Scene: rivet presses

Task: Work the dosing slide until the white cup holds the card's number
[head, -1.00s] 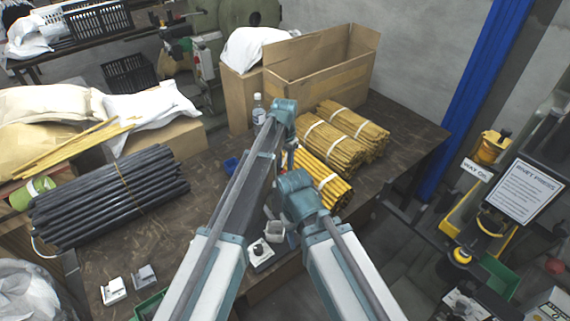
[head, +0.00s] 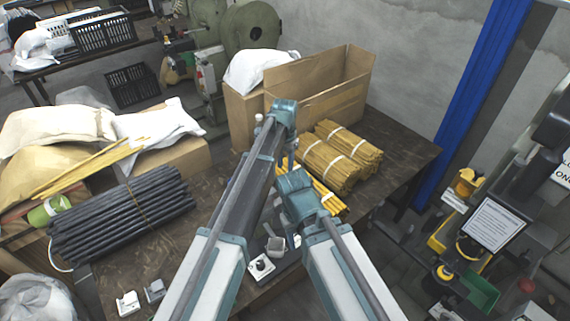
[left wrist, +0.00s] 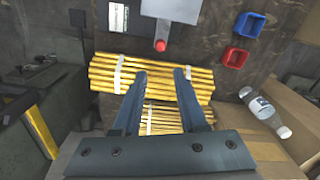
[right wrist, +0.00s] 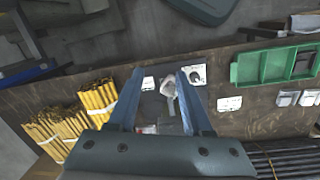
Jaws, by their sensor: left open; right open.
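My left gripper (left wrist: 161,74) is open and empty over banded bundles of yellow rods in the left wrist view. Beyond its fingertips is a pale device (left wrist: 170,12) with a red-tipped end (left wrist: 160,45); I cannot tell whether this is the dosing slide. My right gripper (right wrist: 160,72) is open. Between and beyond its fingers lie a small whitish cup-like piece (right wrist: 168,86), a small white card (right wrist: 148,83) and a white block with a dark knob (right wrist: 195,76). The block also shows in the head view (head: 261,267). The card's number is unreadable; the cup's contents cannot be seen.
Yellow rod bundles (head: 330,160) and an open carton (head: 320,95) stand behind my arms. Black rods (head: 122,215) lie left. The left wrist view shows blue (left wrist: 249,25) and red (left wrist: 236,57) trays and a bottle (left wrist: 265,107). A green tray (right wrist: 275,66) lies right in the right wrist view.

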